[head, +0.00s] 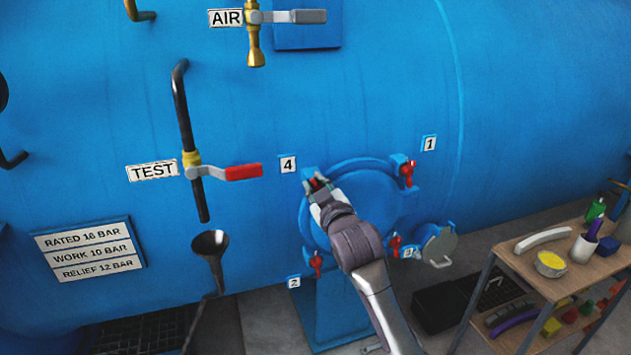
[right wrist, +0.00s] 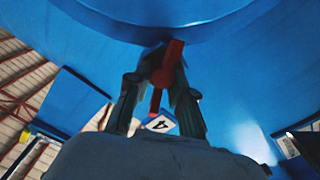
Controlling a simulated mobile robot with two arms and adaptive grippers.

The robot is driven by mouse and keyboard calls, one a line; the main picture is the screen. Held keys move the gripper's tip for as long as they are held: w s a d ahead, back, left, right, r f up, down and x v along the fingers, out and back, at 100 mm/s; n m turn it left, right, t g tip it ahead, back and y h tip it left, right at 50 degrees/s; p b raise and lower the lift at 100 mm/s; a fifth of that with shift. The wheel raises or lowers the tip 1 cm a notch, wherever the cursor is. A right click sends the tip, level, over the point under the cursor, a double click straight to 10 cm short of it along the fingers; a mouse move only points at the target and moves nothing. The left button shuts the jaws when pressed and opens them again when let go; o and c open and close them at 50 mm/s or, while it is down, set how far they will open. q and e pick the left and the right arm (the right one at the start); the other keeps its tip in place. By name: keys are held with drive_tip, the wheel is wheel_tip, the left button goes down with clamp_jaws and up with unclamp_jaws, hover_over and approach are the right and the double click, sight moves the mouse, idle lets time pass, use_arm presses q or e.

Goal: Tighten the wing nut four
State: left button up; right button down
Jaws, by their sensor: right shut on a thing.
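The wing nut four (head: 315,184) is red and sits at the upper left of the round blue hatch (head: 362,205), beside the label 4 (head: 288,164). My right gripper (head: 318,184) is at this nut and covers most of it in the head view. In the right wrist view the red wing nut (right wrist: 167,66) stands between the two dark fingers of my right gripper (right wrist: 160,88), which are shut on it. The label 4 (right wrist: 158,124) shows behind the fingers. My left gripper is not in view.
Other red wing nuts sit around the hatch by label 1 (head: 429,144), label 2 (head: 294,283) and at the lower right (head: 395,243). The TEST valve with a red handle (head: 243,172) is to the left. A wooden shelf cart (head: 520,262) stands at the right.

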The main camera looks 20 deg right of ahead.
drive_tip(key=m+p, duration=0.2)
drive_tip(key=m, duration=0.3)
drive_tip(key=shift+d+m, duration=0.15)
drive_tip(key=shift+m, duration=0.15)
drive_tip(key=shift+f+p, duration=0.1)
drive_tip(key=shift+p, duration=0.2)
drive_tip(key=c, duration=1.3)
unclamp_jaws()
drive_tip(key=shift+s, duration=0.1)
drive_tip(key=s, duration=1.1)
drive_tip(key=shift+s+d, duration=0.2)
drive_tip(key=shift+s, duration=0.2)
